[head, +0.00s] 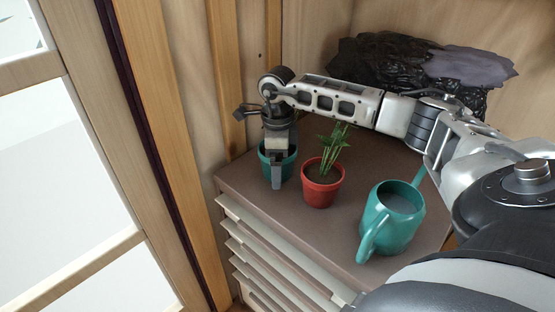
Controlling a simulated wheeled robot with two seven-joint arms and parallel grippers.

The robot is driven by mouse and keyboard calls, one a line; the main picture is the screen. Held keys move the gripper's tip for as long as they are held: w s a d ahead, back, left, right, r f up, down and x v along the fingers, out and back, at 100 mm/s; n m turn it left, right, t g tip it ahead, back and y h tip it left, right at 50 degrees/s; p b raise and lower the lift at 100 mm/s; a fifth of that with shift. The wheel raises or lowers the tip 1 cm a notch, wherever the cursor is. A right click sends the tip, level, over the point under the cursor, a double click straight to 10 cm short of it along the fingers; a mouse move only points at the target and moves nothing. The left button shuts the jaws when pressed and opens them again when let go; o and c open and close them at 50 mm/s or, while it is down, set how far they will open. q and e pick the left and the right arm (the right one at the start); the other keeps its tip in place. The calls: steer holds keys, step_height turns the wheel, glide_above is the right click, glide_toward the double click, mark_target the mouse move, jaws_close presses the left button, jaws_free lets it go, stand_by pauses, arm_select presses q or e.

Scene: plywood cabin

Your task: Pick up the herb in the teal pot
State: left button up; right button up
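The teal pot (289,167) stands at the back left of the brown cabinet top. My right gripper (277,168) points down over it, with one finger in front of the pot's near side. The other finger is hidden, so I cannot tell whether the gripper is open or shut on the pot. The herb in the teal pot is hidden behind the gripper and wrist. My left gripper is not in view.
A red pot with a green plant (321,187) stands close to the right of the teal pot. A teal watering can (393,216) stands nearer the front right. Black bags (390,62) are piled behind my arm. A wooden wall post (172,120) rises at the left.

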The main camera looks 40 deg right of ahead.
steer(key=c, duration=1.2)
steer(key=shift+r, duration=0.1)
steer(key=shift+r, duration=0.1)
